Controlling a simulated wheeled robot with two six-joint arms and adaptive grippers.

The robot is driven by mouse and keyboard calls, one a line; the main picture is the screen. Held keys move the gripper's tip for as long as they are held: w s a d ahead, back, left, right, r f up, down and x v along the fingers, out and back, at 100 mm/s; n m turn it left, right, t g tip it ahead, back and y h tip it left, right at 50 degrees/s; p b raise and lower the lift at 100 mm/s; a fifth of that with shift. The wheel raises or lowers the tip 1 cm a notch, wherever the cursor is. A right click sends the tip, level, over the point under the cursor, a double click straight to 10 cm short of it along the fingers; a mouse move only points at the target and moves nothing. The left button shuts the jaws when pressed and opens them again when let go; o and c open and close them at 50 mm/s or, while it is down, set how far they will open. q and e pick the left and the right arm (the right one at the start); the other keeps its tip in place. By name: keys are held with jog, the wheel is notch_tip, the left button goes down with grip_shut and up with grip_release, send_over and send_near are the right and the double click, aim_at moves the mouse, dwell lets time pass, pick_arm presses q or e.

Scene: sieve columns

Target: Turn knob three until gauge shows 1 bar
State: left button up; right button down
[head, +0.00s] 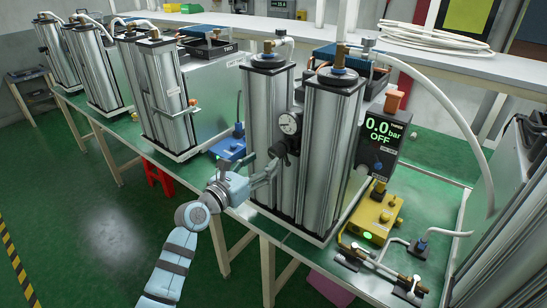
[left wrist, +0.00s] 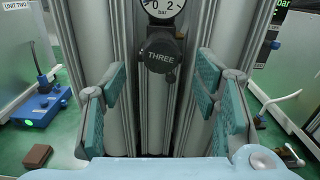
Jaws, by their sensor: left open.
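Knob three (left wrist: 160,52) is a black round knob marked THREE, mounted between two metal columns (head: 266,120). In the head view the knob (head: 279,149) sits just beyond my left gripper. The gauge (head: 289,123) is a white round dial just above the knob; in the left wrist view only its lower part (left wrist: 163,7) shows, with a 0 and a 2, and its needle is not clear. My left gripper (head: 272,170) is open; in the left wrist view its pads (left wrist: 153,105) stand wide apart below the knob, with nothing between them. My right gripper is not in view.
A digital display (head: 382,131) right of the columns reads 0.0 bar OFF. A yellow box (head: 374,214) with a green light stands in front of it. A blue box (head: 230,148) stands left of the columns. White hose (head: 468,108) arches on the right.

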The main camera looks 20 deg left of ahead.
aim_at(273, 155)
pick_arm(q)
jog(key=b+x, duration=0.1)
jog(key=x, duration=0.4)
jog(key=shift+w+d+f, duration=0.15)
jog(key=shift+f, duration=0.05)
jog(key=shift+w+d+r, duration=0.1)
jog(key=shift+w, duration=0.15)
jog(key=c, duration=1.2)
